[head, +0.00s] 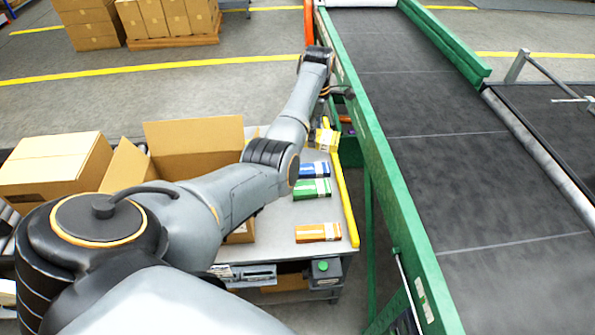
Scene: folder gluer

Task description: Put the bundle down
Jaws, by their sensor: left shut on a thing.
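My left arm reaches in from the lower left, and its left gripper (329,121) hangs over the far end of the grey table, partly hidden by the wrist. It is shut on a yellow and white bundle (327,140), which sits tilted beside the table's yellow edge rail. Whether this bundle touches the table I cannot tell. A blue bundle (314,170), a green bundle (312,189) and an orange bundle (318,232) lie in a column on the table (285,215). My right gripper is not in view.
The green-framed conveyor belt (440,150) runs along the right and is empty. Stacked cartons stand far back.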

